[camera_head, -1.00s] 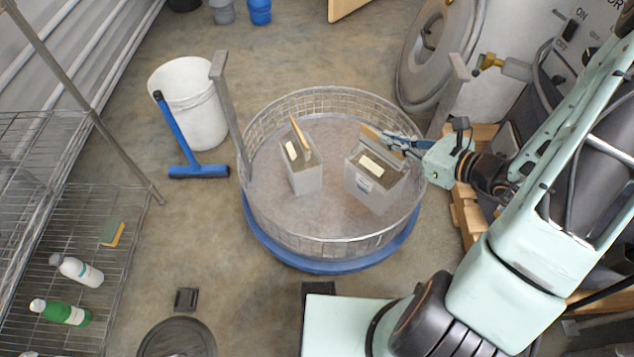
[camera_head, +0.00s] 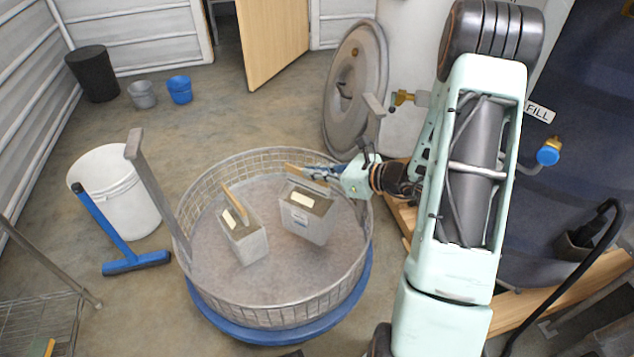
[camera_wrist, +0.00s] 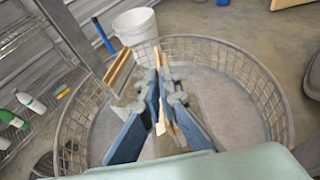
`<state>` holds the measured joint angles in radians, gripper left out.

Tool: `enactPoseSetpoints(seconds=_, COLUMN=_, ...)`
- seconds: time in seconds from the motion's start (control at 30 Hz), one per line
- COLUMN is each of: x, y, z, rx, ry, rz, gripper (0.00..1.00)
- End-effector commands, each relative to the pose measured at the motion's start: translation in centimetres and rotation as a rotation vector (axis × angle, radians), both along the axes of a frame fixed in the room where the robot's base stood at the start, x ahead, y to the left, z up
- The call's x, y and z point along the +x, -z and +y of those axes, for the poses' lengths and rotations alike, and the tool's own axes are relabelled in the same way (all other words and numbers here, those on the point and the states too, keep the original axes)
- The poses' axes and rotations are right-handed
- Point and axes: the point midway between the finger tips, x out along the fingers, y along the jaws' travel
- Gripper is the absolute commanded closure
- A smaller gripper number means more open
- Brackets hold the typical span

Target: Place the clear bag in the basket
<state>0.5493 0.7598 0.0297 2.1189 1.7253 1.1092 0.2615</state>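The clear bag (camera_head: 308,218) is box-shaped, with brown contents, a pale label and a tan strip along its top. It is inside the round wire basket (camera_head: 276,312), on the right side; whether its base touches the basket floor I cannot tell. My gripper (camera_head: 312,172) reaches over the basket's right rim to the bag's top strip. In the wrist view my gripper's blue fingers (camera_wrist: 160,72) come together with a tan strip between them. The fingers hide much of the bag there. A second similar bag (camera_head: 243,240) stands left of it in the basket, apart from my gripper.
A white bucket (camera_head: 118,195) and blue squeegee (camera_head: 135,262) are at the left. A round lid (camera_head: 355,85) and large tank stand behind.

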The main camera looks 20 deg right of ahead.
Motion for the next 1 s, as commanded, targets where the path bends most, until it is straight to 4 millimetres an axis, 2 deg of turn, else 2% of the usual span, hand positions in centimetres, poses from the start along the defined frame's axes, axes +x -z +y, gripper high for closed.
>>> enactPoseSetpoints(seconds=0.1, x=1.5, y=2.0, z=0.0, rx=0.002, ry=-0.001, rz=-0.003, gripper=1.00)
enactPoseSetpoints(seconds=0.3, x=3.0, y=3.5, z=-0.1, rx=0.002, ry=0.000, rz=-0.003, gripper=1.00)
enactPoseSetpoints(seconds=0.53, x=3.7, y=4.3, z=-0.1, rx=0.002, ry=0.000, rz=-0.003, gripper=1.00)
enactPoseSetpoints(seconds=0.8, x=4.0, y=7.6, z=-0.1, rx=0.003, ry=0.000, rz=-0.003, gripper=1.00)
enactPoseSetpoints(seconds=1.0, x=4.0, y=7.5, z=-0.1, rx=0.002, ry=0.000, rz=-0.005, gripper=1.00)
